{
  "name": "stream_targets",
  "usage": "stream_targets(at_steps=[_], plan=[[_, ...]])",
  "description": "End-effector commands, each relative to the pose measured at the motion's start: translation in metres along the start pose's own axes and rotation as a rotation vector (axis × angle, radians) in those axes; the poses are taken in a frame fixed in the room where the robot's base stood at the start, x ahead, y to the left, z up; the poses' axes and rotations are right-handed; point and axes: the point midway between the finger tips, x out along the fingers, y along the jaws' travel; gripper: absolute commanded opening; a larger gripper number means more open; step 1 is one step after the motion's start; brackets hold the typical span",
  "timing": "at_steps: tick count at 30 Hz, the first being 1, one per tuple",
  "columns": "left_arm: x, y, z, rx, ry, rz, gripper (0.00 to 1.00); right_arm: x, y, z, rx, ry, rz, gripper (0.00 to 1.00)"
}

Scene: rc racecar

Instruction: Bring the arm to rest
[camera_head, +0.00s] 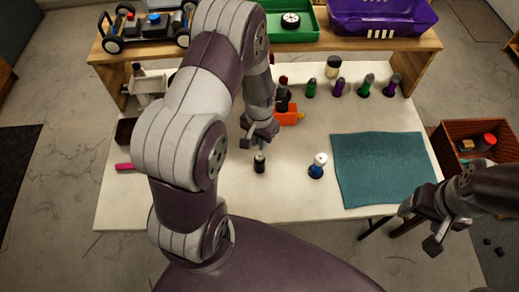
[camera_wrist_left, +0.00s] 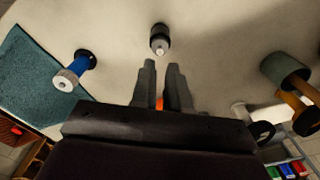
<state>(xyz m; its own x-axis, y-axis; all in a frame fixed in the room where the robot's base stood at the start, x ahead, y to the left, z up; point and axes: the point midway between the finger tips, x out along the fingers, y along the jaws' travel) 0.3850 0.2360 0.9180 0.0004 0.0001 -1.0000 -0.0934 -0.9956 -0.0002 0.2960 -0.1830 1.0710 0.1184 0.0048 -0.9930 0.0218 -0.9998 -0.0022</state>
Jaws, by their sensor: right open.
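My left gripper (camera_head: 259,138) hangs over the middle of the white table (camera_head: 220,205). Its fingers are apart with nothing between them; they also show in the left wrist view (camera_wrist_left: 162,66). A small dark bottle (camera_head: 259,163) stands upright just in front of it, apart from the fingertips; it shows beyond them in the left wrist view (camera_wrist_left: 160,42). My right gripper (camera_head: 418,228) is open and empty, off the table's front right corner, beside the teal mat (camera_head: 385,168).
A blue bottle with a white top (camera_head: 317,168) stands right of the dark one. An orange object (camera_head: 288,117) lies behind my left gripper. Several bottles line the back under a wooden shelf (camera_head: 425,42) with a car (camera_head: 147,27), green tray (camera_head: 310,36) and purple bin (camera_head: 385,17). A brown crate (camera_head: 446,130) stands right.

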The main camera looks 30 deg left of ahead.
Motion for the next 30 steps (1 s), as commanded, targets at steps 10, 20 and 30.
stream_targets(at_steps=[10,20,30], plan=[[0.001,0.0,0.0,0.0,0.0,0.0,0.15,0.001,0.0,0.0,0.0,0.0,0.0,0.69],[-0.093,0.038,0.074,-0.14,-0.038,0.005,0.15,0.001,0.0,0.0,0.0,0.0,0.0,0.69],[-0.152,0.06,0.086,-0.08,0.115,-0.002,0.15,0.002,0.0,0.0,0.0,0.0,0.0,0.69]])
